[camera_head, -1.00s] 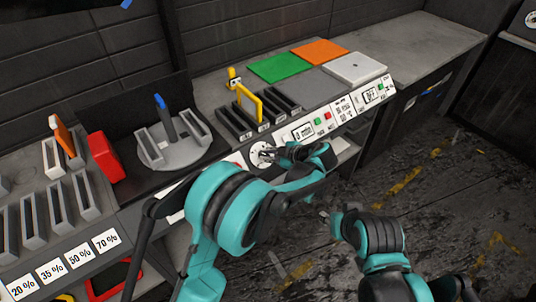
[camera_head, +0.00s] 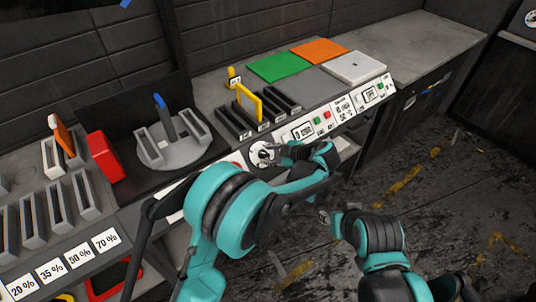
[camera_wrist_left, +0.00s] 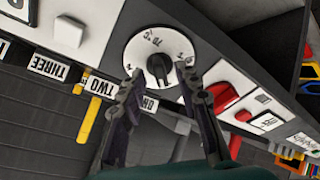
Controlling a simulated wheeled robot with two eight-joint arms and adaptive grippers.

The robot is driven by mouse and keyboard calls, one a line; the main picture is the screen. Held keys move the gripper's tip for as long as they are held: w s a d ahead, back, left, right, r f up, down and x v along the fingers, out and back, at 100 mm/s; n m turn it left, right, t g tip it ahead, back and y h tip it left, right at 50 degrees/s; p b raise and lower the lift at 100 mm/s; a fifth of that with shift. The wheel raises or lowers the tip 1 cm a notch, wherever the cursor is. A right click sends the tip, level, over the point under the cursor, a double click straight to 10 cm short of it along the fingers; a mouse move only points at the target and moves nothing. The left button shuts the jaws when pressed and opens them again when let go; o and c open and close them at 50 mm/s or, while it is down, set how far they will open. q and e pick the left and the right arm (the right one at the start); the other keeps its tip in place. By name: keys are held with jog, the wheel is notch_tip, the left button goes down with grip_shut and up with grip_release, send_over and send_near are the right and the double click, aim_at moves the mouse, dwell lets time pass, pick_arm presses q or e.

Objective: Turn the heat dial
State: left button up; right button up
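The heat dial (camera_wrist_left: 138,50) is a white round disc with markings and a black knob (camera_wrist_left: 157,68) in the middle. In the head view the dial (camera_head: 257,154) sits on the white front panel, partly hidden by my left gripper. My left gripper (camera_wrist_left: 160,78) reaches the dial with its two fingers apart, one on each side of the black knob. A gap shows between the fingers and the knob in the left wrist view. In the head view my left gripper (camera_head: 268,154) is small and dark. My right gripper (camera_head: 325,216) is low beside the bench, its fingers unclear.
A red button (camera_wrist_left: 222,97) is beside the dial. Black slots (camera_head: 262,105) with a yellow handle (camera_head: 247,103) stand above the panel. A grey round holder (camera_head: 172,150) and a red block (camera_head: 105,157) are to the left. The floor at right is clear.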

pick_arm(q)
jog(key=v, duration=0.6)
jog(key=shift+d, duration=0.15)
jog(key=shift+s+r, duration=0.1)
jog(key=shift+r, duration=0.05)
jog(key=s+a+r+m+g+h, duration=0.1)
jog(key=s+a+r+m+h, duration=0.2)
jog(key=a, duration=0.5)
jog(key=s+a+r+m+g+h, duration=0.1)
jog(key=s+a+r+m, duration=0.1)
jog(key=s+a+m, duration=0.5)
jog(key=s+a+f+m+h, duration=0.1)
jog(key=s+a+m+h, duration=0.1)
jog(key=s, duration=0.5)
jog(key=s+a+m+t+h, duration=0.1)
jog(key=s+a+m+h, duration=0.1)
jog(key=s+a+m, duration=0.3)
jog(key=shift+s+a+f+t, duration=0.35)
jog(key=shift+s+a, duration=0.25)
jog(key=shift+s, duration=0.3)
